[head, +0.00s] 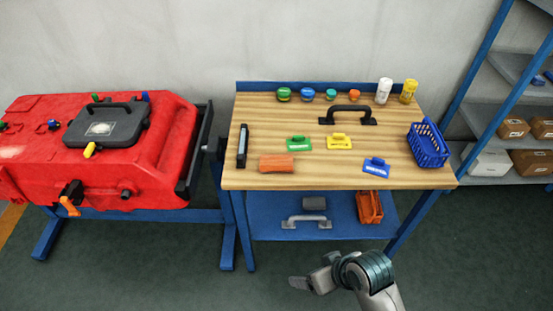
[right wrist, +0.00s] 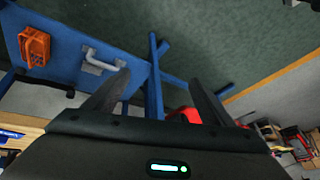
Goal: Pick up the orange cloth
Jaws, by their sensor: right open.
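The orange cloth (head: 276,163) lies flat, as a small folded rectangle, near the front left edge of the wooden table top (head: 310,178) in the head view. It does not show in the right wrist view. My right gripper (head: 303,283) is low in front of the table, below the top and apart from the cloth. In the right wrist view my right gripper (right wrist: 157,95) shows two dark fingers spread apart with nothing between them. My left gripper is not in view.
Green (head: 299,143), yellow (head: 340,141) and blue (head: 376,167) tags, a black handle (head: 348,115), a blue basket (head: 428,145) and several jars stand on the table. The lower shelf holds an orange basket (head: 369,207) and a grey handle (head: 306,221). A red tank (head: 165,130) stands left.

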